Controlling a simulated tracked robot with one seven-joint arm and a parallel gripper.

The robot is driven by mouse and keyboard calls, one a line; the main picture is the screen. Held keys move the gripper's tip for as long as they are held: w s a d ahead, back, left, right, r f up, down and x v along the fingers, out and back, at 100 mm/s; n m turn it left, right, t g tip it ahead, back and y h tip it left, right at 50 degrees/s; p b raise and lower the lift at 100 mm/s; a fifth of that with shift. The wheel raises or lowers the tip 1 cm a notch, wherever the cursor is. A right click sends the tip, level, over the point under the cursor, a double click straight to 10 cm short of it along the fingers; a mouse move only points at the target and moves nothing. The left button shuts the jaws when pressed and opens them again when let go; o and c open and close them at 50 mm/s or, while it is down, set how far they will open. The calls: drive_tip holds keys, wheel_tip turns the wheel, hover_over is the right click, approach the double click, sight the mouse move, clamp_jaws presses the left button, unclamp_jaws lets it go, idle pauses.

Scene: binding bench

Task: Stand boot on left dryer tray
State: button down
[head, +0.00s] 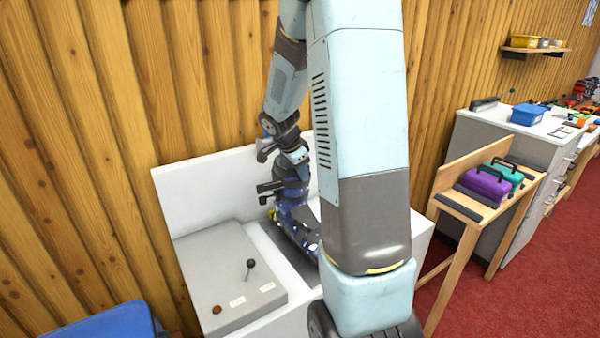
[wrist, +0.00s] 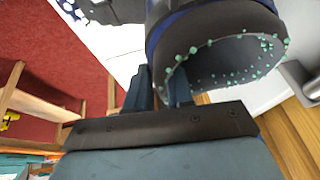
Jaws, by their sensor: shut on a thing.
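The boot (head: 297,222) is dark blue with light spots and looks upright in the head view, partly behind my arm. In the wrist view its round open top (wrist: 228,58) shows a dark lining with green dots. My gripper (head: 291,160) is above it, shut on the edge of the boot's top; its fingers also show in the wrist view (wrist: 160,90). A dark grey tray surface (head: 300,266) lies under the boot in the white dryer. I cannot tell whether the sole touches it. My arm hides the dryer's right part.
A grey control box (head: 228,272) with a black lever (head: 250,266) stands left of the tray. A white back panel (head: 210,190) rises behind. A wooden stand (head: 465,205) with purple (head: 485,186) and teal cases is at right. A blue object (head: 105,325) is at lower left.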

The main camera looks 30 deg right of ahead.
drive_tip(key=shift+f, duration=0.1)
idle(0.6)
drive_tip(key=c, duration=0.9)
unclamp_jaws()
drive_tip(key=v, duration=1.3)
drive_tip(key=s+a+r+n+t+y, duration=0.1)
drive_tip(key=s+a+r+n, duration=0.1)
drive_tip(key=s+a+n, duration=0.2)
drive_tip(key=s+a+r+n+t+y, duration=0.1)
drive_tip(key=s+a+r+n+y, duration=0.1)
drive_tip(key=s+a+n, duration=0.3)
drive_tip(key=s+a+r+n+t+y, duration=0.1)
drive_tip(key=s+a+n, duration=0.4)
drive_tip(key=s, duration=1)
drive_tip(key=shift+s+r+n+t, duration=0.1)
drive_tip(key=shift+r+n+t, duration=0.3)
drive_tip(key=shift+n, duration=0.55)
drive_tip(key=shift+s+r+n+t, duration=0.2)
drive_tip(key=shift+r+n, duration=0.3)
drive_tip(key=shift+n, duration=0.45)
